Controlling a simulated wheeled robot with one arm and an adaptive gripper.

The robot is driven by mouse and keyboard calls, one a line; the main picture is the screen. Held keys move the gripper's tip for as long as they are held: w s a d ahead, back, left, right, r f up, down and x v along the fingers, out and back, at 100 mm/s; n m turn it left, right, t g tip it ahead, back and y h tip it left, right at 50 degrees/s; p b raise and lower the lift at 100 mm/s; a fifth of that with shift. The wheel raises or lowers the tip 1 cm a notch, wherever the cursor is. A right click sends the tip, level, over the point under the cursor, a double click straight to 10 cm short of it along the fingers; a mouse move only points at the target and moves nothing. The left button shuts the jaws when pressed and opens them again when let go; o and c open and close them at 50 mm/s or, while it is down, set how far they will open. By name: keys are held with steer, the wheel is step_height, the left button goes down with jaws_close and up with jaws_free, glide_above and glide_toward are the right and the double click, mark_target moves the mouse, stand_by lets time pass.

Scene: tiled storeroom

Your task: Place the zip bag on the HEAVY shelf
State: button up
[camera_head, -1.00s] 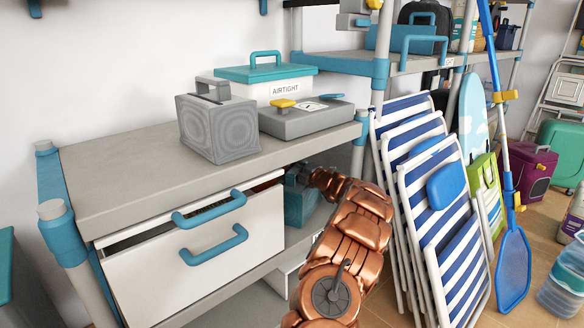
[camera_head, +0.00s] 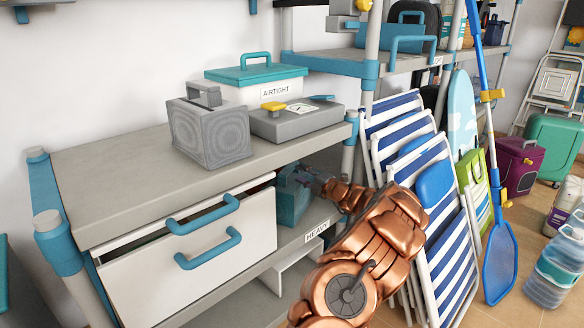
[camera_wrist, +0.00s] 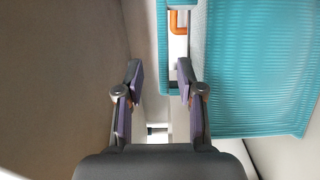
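A teal, boxy ribbed item (camera_head: 291,196) stands on the lower shelf (camera_head: 290,250), to the right of the white drawer; it may be the zip bag, but I cannot tell for sure. The HEAVY label (camera_head: 317,231) is on that shelf's front edge, just below it. The teal item fills the right of the wrist view (camera_wrist: 255,70), with an orange loop at its upper left. My gripper (camera_wrist: 159,76) is open, with nothing between its fingertips, to the left of the item there. In the head view my gripper is small and partly hidden by my wrist beside the item.
The white drawer (camera_head: 190,265) with blue handles is slightly open. Striped folding chairs (camera_head: 425,200) lean close to my arm's right.

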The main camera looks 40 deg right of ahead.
steer(key=shift+s+a, duration=0.1)
steer(key=shift+s, duration=1.3)
